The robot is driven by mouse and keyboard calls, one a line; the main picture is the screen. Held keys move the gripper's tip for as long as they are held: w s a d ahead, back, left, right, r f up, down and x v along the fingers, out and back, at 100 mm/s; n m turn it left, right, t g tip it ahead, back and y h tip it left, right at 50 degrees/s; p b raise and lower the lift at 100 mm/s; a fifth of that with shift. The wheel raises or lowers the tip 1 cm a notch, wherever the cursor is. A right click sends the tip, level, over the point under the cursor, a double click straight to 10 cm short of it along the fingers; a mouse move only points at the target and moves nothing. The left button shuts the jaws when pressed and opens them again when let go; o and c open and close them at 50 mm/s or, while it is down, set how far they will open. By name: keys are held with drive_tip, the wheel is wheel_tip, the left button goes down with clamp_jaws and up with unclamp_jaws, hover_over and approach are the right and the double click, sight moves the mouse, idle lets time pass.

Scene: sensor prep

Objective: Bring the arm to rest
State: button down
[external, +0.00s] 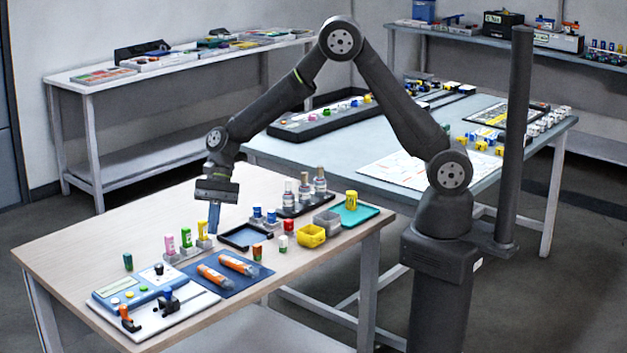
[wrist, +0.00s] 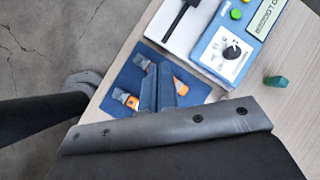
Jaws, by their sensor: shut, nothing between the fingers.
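My arm reaches from its base at the right over the wooden table (external: 110,224) in the external view. My gripper (external: 214,226) points down above the middle of that table, with its fingers together and nothing between them. In the wrist view the closed fingers of my gripper (wrist: 163,90) show over the blue mat (wrist: 137,72). Whether the fingertips touch anything below cannot be told, but they look clear of the table.
Two orange tubes (external: 213,274) lie on the blue mat, near a blue logger box (external: 135,286). Coloured vials (external: 186,238), a dark tray (external: 243,236), a yellow bin (external: 311,236) and grey-white bottles (external: 304,191) stand around my gripper. A dark post (external: 514,140) rises beside my base.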

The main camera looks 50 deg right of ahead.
drive_tip(key=s+a+r+n+t+h, duration=0.1)
drive_tip(key=s+a+r+n+h, duration=0.1)
drive_tip(key=s+n, duration=0.3)
drive_tip(key=n+h, duration=0.1)
drive_tip(key=n, duration=0.3)
drive_tip(key=shift+s+r+n+t, duration=0.25)
drive_tip(key=shift+r+n+t, duration=0.05)
drive_tip(key=shift+t, duration=0.1)
drive_tip(key=c, duration=2.2)
unclamp_jaws()
